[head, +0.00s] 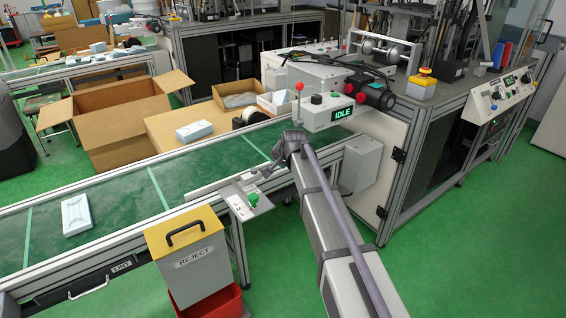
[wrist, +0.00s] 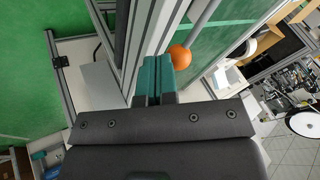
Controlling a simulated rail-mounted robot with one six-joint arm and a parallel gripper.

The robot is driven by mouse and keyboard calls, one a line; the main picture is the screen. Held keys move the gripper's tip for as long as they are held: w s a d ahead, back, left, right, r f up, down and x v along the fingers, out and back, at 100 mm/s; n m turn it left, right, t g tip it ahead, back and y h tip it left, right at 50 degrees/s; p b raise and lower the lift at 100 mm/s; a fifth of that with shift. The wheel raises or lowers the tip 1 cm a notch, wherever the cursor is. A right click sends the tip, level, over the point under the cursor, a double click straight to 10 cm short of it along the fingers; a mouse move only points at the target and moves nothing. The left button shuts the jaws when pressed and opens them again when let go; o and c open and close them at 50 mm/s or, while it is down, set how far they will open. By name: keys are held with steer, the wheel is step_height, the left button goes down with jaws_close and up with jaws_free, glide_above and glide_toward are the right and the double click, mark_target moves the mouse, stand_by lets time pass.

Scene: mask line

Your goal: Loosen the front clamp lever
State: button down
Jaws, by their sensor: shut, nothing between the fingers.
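An orange ball knob (wrist: 180,57) sits just to the right of my fingertips in the wrist view, with a grey bar running from it to the upper right. It looks like a clamp lever's knob, but I cannot tell if it is the front one. My gripper (wrist: 159,70) has its teal fingers shut together with nothing between them. The knob overlaps the fingers' edge; whether they touch is unclear. In the head view my gripper (head: 268,172) is over the conveyor's near rail, and I cannot make out the orange knob there.
The green conveyor (head: 110,205) carries a pale mask pack (head: 76,214). A plate with a green knob (head: 253,199) juts from the near rail. The yellow-lidded REJECT bin (head: 195,262) stands in front. The grey IDLE box (head: 322,113), with a red ball lever (head: 299,87), stands behind my wrist.

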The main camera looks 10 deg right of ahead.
steer(key=s+d+f+p+v, duration=0.1)
steer(key=d+p+v, duration=0.1)
steer(key=p+v, duration=0.6)
steer(key=v, duration=0.4)
steer(key=shift+d+p, duration=0.25)
steer(key=shift+p, duration=0.15)
